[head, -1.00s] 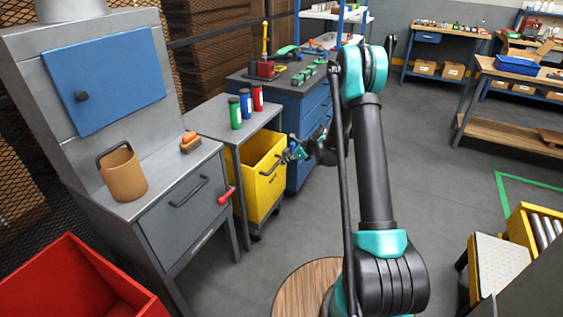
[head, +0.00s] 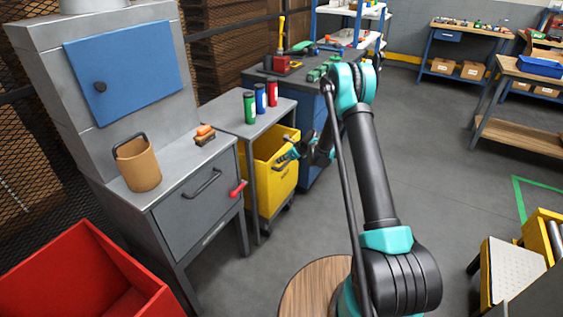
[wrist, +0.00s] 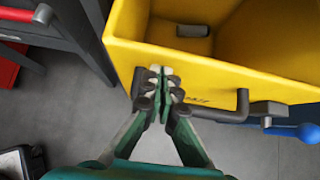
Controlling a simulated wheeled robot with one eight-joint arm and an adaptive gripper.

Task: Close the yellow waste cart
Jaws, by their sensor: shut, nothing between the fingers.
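The yellow waste cart (head: 283,188) is an open-topped bin on wheels, partly out from under a small grey table (head: 224,114). Its open top shows in front of the table, and the rest is hidden beneath it. My gripper (head: 283,157) is shut and empty at the cart's front wall. In the wrist view the gripper's fingertips (wrist: 163,74) overlap the cart's front wall (wrist: 215,72) near its left corner. I cannot tell whether the fingertips touch the wall.
Green, blue and red cylinders (head: 260,98) stand on the grey table. A blue cabinet (head: 310,115) stands behind the cart. A red bin (head: 85,265) is front left. The floor (head: 440,170) on the right is open.

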